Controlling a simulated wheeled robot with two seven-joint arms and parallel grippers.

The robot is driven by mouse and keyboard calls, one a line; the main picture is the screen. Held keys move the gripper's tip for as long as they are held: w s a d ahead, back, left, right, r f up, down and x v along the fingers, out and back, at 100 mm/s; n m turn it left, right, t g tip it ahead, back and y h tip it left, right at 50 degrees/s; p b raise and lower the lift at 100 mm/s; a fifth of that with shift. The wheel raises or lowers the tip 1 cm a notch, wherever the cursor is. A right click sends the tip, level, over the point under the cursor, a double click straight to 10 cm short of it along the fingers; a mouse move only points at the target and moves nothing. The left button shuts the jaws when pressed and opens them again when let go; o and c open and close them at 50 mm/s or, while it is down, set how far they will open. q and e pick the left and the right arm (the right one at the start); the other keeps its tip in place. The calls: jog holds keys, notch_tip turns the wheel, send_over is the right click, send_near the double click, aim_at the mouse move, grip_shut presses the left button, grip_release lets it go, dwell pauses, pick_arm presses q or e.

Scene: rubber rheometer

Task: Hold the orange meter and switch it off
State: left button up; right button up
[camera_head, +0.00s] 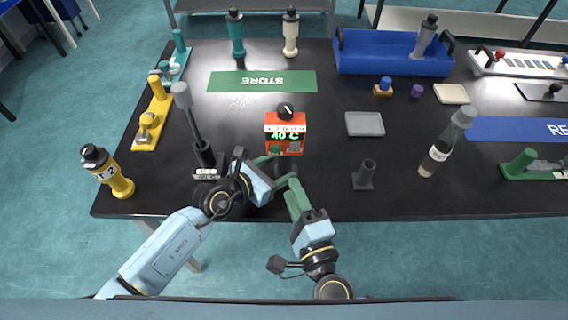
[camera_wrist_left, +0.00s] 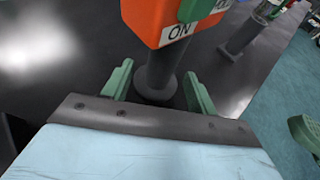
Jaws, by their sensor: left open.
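The orange meter (camera_head: 285,132) has a black knob on top and a lit display reading 40 C. In the left wrist view its lower part (camera_wrist_left: 150,18) shows an ON label beside a green part. Below it is a dark round post (camera_wrist_left: 160,75). My left gripper (camera_head: 272,169) is open at the near side of the meter. In the wrist view its fingers (camera_wrist_left: 158,90) are on either side of the post, with gaps visible. My right gripper (camera_head: 292,184) is just below and right of it, near the table's front edge; its fingertips are too small to judge.
A grey-headed tool in a dark stand (camera_head: 203,153) and a yellow bottle (camera_head: 108,171) are left of the meter. A dark holder (camera_head: 364,175), a grey tray (camera_head: 365,124) and a clear bottle (camera_head: 444,147) are on the right. A green STORE mat (camera_head: 262,82) lies behind.

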pick_arm(q)
jog(key=shift+x, duration=1.7)
jog(key=c, duration=1.2)
pick_arm(e)
jog(key=shift+c, duration=0.2)
grip_shut()
